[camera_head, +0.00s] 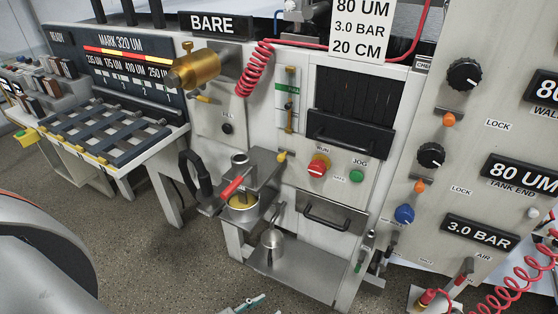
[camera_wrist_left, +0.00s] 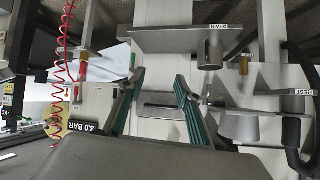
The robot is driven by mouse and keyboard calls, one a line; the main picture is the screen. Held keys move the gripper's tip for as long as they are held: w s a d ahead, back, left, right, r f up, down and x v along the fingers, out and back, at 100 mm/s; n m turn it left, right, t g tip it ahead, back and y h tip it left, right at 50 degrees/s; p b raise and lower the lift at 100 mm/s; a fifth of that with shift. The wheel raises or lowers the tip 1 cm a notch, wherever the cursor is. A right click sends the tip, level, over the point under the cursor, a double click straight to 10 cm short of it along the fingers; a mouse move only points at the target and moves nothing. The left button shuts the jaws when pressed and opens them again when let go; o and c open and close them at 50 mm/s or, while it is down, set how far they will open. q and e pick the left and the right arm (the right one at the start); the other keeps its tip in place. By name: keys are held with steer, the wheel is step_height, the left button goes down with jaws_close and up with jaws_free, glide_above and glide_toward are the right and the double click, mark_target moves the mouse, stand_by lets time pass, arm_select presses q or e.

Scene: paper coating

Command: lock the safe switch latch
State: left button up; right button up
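A red rotary switch with a yellow base (camera_head: 318,166) sits on the white panel in the head view, below a RUN label and beside a small label that seems to read SAFE. A separate latch part on it is too small to make out. My left gripper (camera_head: 247,305) shows only as teal-edged fingertips at the bottom edge of the head view, low and apart from the switch. In the left wrist view the left gripper (camera_wrist_left: 160,77) has its two fingers spread with nothing between them. The switch cannot be made out there. My right gripper is in neither view.
A green JOG button (camera_head: 357,176) is right of the switch. A drawer handle (camera_head: 325,216) is below, and a metal stand with a red-handled cup (camera_head: 243,201) juts out to the left. A red coiled hose (camera_head: 510,292) hangs at lower right. Grey floor is open in front.

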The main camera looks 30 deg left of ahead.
arm_select(q)
steer(key=w+r, duration=0.1)
steer(key=w+d+r+n+t, duration=0.1)
steer(key=shift+w+d+r+h, duration=0.15)
steer(key=shift+w+r+h, duration=0.05)
steer(key=shift+r+h, duration=0.1)
jaws_close()
steer(key=w+a+r+n+t+y+p, duration=0.15)
steer(key=w+r+n+t, duration=0.25)
steer(key=w+r+n, duration=0.45)
steer(key=w+a+r+n+t+y+p, duration=0.1)
steer(key=w+r+n+t+y, duration=0.25)
steer(key=r, duration=0.75)
steer(key=w+a+r+n+g+y, duration=0.2)
steer(key=w+a+n+y, duration=0.3)
steer(key=a+n, duration=0.3)
steer(key=shift+w+r+n+p, duration=0.3)
steer(key=shift+w+r+n, duration=0.25)
steer(key=shift+n, duration=1.35)
